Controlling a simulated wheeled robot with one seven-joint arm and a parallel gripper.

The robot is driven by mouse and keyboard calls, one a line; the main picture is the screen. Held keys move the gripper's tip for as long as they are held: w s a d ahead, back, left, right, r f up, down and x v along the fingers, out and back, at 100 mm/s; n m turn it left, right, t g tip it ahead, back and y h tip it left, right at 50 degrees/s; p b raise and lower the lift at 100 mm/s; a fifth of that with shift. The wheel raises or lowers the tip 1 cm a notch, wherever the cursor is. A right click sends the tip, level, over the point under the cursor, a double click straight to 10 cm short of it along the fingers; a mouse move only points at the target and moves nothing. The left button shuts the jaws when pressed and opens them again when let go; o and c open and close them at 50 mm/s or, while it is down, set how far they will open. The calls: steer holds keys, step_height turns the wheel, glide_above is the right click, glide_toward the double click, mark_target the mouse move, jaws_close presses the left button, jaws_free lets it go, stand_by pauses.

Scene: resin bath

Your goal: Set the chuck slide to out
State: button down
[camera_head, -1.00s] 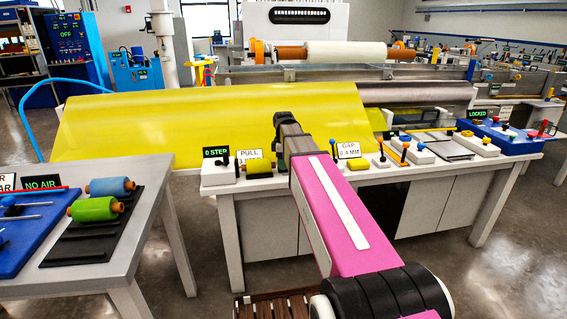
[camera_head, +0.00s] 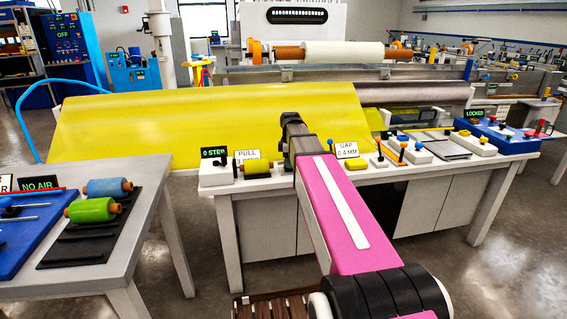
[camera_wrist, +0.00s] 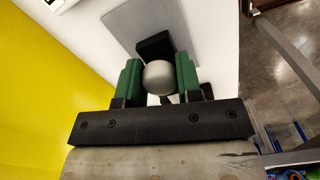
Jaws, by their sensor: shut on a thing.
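In the wrist view my gripper (camera_wrist: 158,66) has its green fingers on both sides of a pale grey round knob (camera_wrist: 159,78) and is shut on it. The knob stands by a black block (camera_wrist: 155,46) on a grey plate (camera_wrist: 127,22). In the head view my gripper (camera_head: 289,121) is over the white bench (camera_head: 375,174), between the PULL sign (camera_head: 246,154) and the GAP 0.4 MM sign (camera_head: 347,150). My arm hides the knob there. No label in view names a chuck slide, and I cannot tell whether the knob belongs to it.
A yellow sheet (camera_head: 200,125) slopes behind the bench. A yellow roller (camera_head: 257,166) and the 0 STEP sign (camera_head: 214,152) are left of my arm. A grey table (camera_head: 145,205) with a green roller (camera_head: 92,210) is at left.

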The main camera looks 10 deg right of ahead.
steer(key=shift+d, duration=0.2)
steer(key=c, duration=0.8)
jaws_free()
step_height(320, 180, up, 11)
steer(key=shift+f, duration=0.1)
